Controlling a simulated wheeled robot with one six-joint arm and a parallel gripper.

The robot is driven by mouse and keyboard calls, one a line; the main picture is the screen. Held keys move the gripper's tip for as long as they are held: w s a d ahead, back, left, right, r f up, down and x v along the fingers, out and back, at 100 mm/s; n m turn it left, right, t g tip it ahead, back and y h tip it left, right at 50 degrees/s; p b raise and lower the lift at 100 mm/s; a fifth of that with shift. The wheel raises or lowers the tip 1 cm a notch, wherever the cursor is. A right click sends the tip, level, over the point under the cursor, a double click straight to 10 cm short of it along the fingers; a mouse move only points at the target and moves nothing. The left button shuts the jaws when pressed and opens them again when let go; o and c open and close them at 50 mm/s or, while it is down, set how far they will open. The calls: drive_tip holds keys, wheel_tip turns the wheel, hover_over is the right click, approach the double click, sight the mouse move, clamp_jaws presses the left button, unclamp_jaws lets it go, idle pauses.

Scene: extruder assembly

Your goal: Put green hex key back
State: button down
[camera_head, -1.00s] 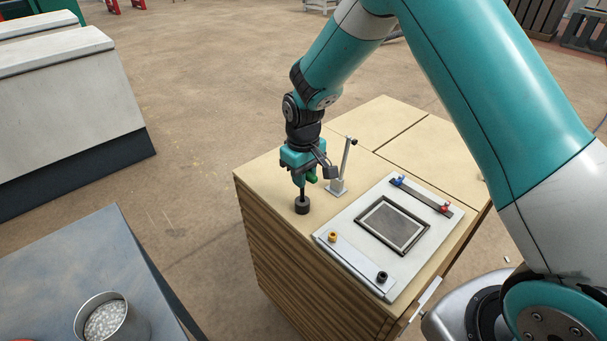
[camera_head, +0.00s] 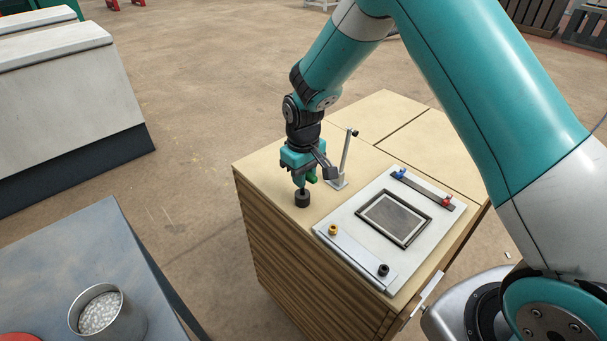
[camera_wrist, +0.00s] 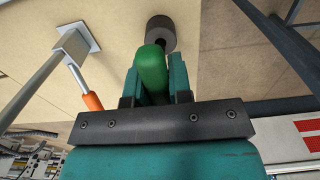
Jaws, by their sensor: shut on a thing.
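The green hex key shows as a green handle (camera_wrist: 151,68) between my fingers in the wrist view, and as a small green patch (camera_head: 312,176) in the head view. My gripper (camera_head: 301,180) is shut on it and points down. Below it, a dark round holder (camera_head: 302,199) stands near the left edge of the wooden cabinet top. The holder also shows in the wrist view (camera_wrist: 161,32), just beyond the green handle. A short dark shaft runs from the gripper to the holder. How deep the shaft sits in it is hidden.
A thin upright stand (camera_head: 346,158) is close to the right of my gripper. An orange-ended piece (camera_wrist: 92,102) is beside the stand in the wrist view. A pale plate (camera_head: 345,262) with a framed panel lies at the right. A metal cup (camera_head: 128,318) stands on another table.

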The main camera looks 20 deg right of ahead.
drive_tip(key=shift+f, duration=0.5)
drive_tip(key=c, duration=1)
unclamp_jaws()
drive_tip(key=shift+o, duration=0.2)
drive_tip(key=shift+b, duration=0.3)
wheel_tip(320, 180, up, 17)
drive_tip(key=b, duration=0.2)
drive_tip(key=shift+r, duration=0.2)
drive_tip(key=shift+s, duration=0.1)
drive_tip(key=s+a+r+n+y, duration=0.1)
drive_tip(key=s+a+y, duration=0.1)
drive_tip(key=s, duration=1.2)
drive_tip(key=s+a+r+n+y, duration=0.1)
drive_tip(key=s+a+r+y, duration=0.1)
drive_tip(key=s, duration=1.2)
drive_tip(key=shift+s+a+r, duration=0.25)
drive_tip(key=shift+s+a, duration=0.05)
drive_tip(key=shift+s, duration=0.1)
